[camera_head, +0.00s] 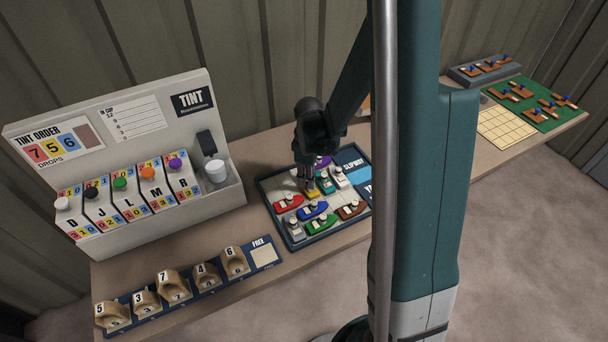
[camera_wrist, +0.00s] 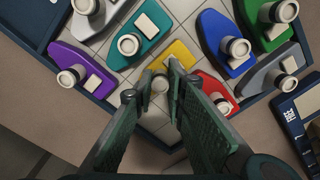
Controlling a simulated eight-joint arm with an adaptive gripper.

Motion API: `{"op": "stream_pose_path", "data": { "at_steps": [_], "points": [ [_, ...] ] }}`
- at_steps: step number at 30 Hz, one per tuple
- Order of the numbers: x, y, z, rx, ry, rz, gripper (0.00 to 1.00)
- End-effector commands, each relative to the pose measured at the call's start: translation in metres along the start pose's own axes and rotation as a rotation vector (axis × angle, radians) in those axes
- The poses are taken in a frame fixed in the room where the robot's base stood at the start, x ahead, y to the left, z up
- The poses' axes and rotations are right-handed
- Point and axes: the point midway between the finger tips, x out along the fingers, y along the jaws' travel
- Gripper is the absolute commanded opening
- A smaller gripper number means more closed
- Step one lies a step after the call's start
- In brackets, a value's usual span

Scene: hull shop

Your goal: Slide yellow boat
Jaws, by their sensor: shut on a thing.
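The yellow boat (camera_head: 312,193) sits in the sliding-puzzle tray (camera_head: 291,246) in the head view, under my gripper (camera_head: 309,184). In the wrist view, the fingers of my gripper (camera_wrist: 160,82) are closed around the pale round funnel of the yellow boat (camera_wrist: 179,53); its yellow deck shows just beyond the fingertips. The teal boat (camera_wrist: 145,50) is to its left, the blue boat (camera_wrist: 226,62) to its right and the red boat (camera_wrist: 211,85) close beside my right finger. The fingers and my arm hide part of the yellow hull and part of the tray.
The purple boat (camera_wrist: 73,55), green boat (camera_head: 322,225), grey boat (camera_wrist: 262,73), white boat (camera_head: 341,179) and brown boat (camera_head: 352,209) crowd the tray. Bare tiles show around my fingers. The tint machine (camera_head: 150,115) stands left; numbered wooden holders (camera_head: 175,287) line the front.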

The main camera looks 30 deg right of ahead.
Motion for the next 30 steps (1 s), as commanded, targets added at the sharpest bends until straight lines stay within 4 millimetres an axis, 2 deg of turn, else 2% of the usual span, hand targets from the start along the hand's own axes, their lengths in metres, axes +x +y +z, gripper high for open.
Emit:
{"op": "stream_pose_path", "data": {
  "at_steps": [4,13,14,17,30],
  "points": [
    [0.0001,-0.0064,0.0062,0.000,0.000,0.000,0.00],
    [-0.0004,-0.0067,0.0064,-0.001,0.000,0.000,0.00],
    [-0.0004,-0.0067,0.0064,-0.001,0.000,0.000,0.18],
    [-0.0004,-0.0067,0.0064,-0.001,0.000,0.000,0.29],
    [-0.0019,-0.0066,0.0064,0.000,0.000,0.000,0.29]
  ]
}}
